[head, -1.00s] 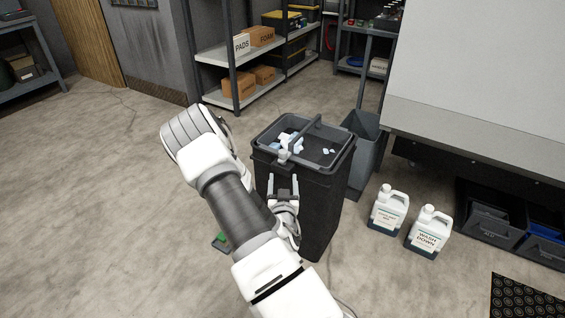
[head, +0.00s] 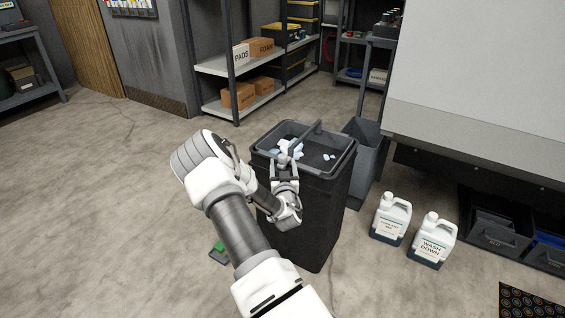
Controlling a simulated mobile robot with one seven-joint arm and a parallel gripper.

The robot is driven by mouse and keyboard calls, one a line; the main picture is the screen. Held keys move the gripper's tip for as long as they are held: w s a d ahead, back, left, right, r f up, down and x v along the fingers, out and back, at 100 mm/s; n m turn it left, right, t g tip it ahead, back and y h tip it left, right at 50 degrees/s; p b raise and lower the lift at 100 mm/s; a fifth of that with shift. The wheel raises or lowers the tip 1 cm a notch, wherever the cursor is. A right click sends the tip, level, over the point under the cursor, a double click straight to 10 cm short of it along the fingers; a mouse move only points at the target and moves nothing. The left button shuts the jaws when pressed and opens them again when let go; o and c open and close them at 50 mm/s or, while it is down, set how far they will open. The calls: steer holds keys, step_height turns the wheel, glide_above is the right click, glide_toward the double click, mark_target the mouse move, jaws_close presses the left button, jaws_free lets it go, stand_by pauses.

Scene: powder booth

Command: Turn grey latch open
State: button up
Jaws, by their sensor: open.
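A black bin (head: 318,205) with a grey rim frame and a bar across its top stands in the middle of the head view. The small grey latch (head: 284,157) sits at the near rim, at the near end of the bar. My gripper (head: 284,163) is at the near rim with its jaws open, its fingers pointing at the latch. The fingertips partly hide the latch, so I cannot tell whether they touch it or how far it is turned.
Crumpled white and pale blue scraps (head: 291,149) lie in the bin. A grey open bin (head: 368,160) stands behind it to the right. Two labelled jugs (head: 390,218) (head: 432,240) stand on the floor at right. A small green item (head: 219,247) lies at left. The floor farther left is clear.

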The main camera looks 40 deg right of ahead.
mark_target(283, 161)
steer(key=shift+b+x, duration=0.35)
steer(key=shift+x, duration=1.6)
steer(key=shift+c, duration=0.2)
jaws_close()
